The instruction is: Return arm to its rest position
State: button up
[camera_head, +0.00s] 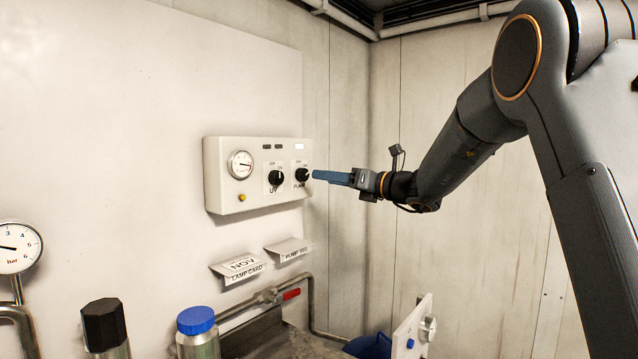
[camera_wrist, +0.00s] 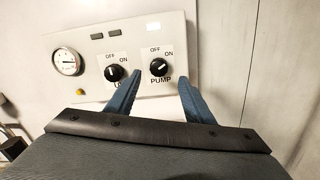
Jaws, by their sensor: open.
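My gripper (camera_head: 318,175) is at the end of my outstretched arm, just in front of the right side of a white control panel on the wall. In the wrist view my gripper (camera_wrist: 160,88) shows two blue fingers spread apart with nothing held between them. The black PUMP knob (camera_wrist: 159,67) lies just beyond the gap between the fingertips; the head view shows the PUMP knob (camera_head: 302,174) close to the fingertips. Whether they touch it is unclear. The UV knob (camera_head: 276,178) is to its left. The control panel (camera_head: 222,150) also carries a round gauge.
Below the panel are two card holders, LAMP CARD (camera_head: 240,268) and PUMP TAG (camera_head: 290,249). A red-handled valve (camera_head: 290,294), a blue-capped canister (camera_head: 197,322), a black-capped canister (camera_head: 104,324) and a pressure gauge (camera_head: 17,247) stand lower left. The space right of the panel is clear wall.

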jog(key=shift+s+d, duration=0.3)
jog(key=s+d+f+n+g+h, duration=0.1)
jog(key=s+f+n+g+h, duration=0.4)
jog(key=s+f, duration=0.55)
jog(key=s+d+f+n+g+h, duration=0.2)
jog(key=s+f+n, duration=0.5)
jog(key=f, duration=0.6)
jog(key=s+d+f+n+g+h, duration=0.1)
jog(key=s+d+f+n+h, duration=0.1)
jog(key=s+d+f+n, duration=0.2)
jog(key=s+d+f+n+g+h, duration=0.1)
jog(key=s+d+f+n+h, duration=0.2)
jog(key=s, duration=0.8)
jog(key=s+d+f+n+h, duration=0.2)
jog(key=s+d+f+n, duration=0.5)
jog(key=s+n, duration=0.1)
jog(key=shift+s+f+n+g+h, duration=0.15)
jog(key=shift+n+g+h, duration=0.2)
jog(key=shift+n, duration=0.45)
